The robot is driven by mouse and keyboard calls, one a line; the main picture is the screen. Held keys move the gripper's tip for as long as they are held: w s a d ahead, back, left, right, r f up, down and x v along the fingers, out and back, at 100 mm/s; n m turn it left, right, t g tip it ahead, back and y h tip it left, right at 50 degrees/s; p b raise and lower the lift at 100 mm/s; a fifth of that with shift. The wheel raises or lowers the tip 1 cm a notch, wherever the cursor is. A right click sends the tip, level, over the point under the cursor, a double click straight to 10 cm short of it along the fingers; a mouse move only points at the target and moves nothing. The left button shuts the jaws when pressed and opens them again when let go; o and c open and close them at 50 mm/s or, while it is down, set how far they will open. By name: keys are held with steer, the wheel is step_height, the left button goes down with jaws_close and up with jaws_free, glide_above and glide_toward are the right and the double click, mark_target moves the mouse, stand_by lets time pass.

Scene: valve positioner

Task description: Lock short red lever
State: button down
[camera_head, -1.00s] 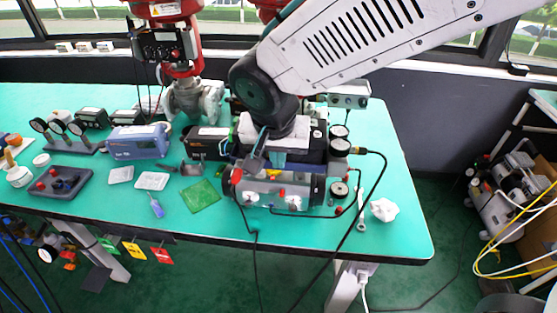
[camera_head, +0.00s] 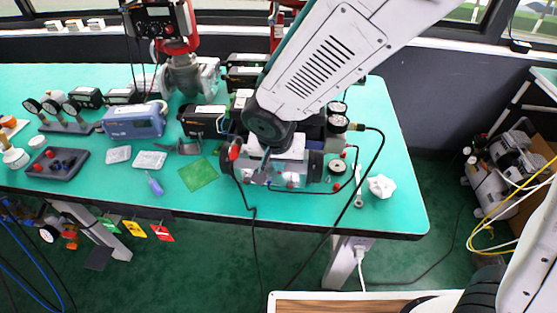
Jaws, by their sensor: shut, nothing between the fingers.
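A pneumatic valve positioner assembly (camera_head: 316,165) with a silver cylinder stands on the green table. A short red lever (camera_head: 235,152) shows at its left end, close to upright. My gripper (camera_head: 262,178) points down in front of the cylinder, just right of and slightly lower than the red lever. It looks shut and empty, and a small gap seems to lie between it and the lever. My arm and wrist hide the middle and top of the assembly. Whether my fingers touch the cylinder cannot be told.
Black hoses (camera_head: 376,170) loop off the assembly's right side. A wrench (camera_head: 358,190) and a crumpled white cloth (camera_head: 381,187) lie to the right. A green square plate (camera_head: 198,174) and a blue device (camera_head: 135,122) lie to the left. The front table strip is mostly clear.

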steer(key=shift+d+f, duration=0.45)
steer(key=shift+d, duration=0.25)
steer(key=shift+a, duration=0.1)
steer(key=shift+a+r, duration=0.35)
steer(key=shift+a, duration=0.3)
steer(key=shift+r, duration=0.1)
steer(key=w+v, duration=0.1)
steer(key=v, duration=1.2)
steer(key=shift+r, duration=0.5)
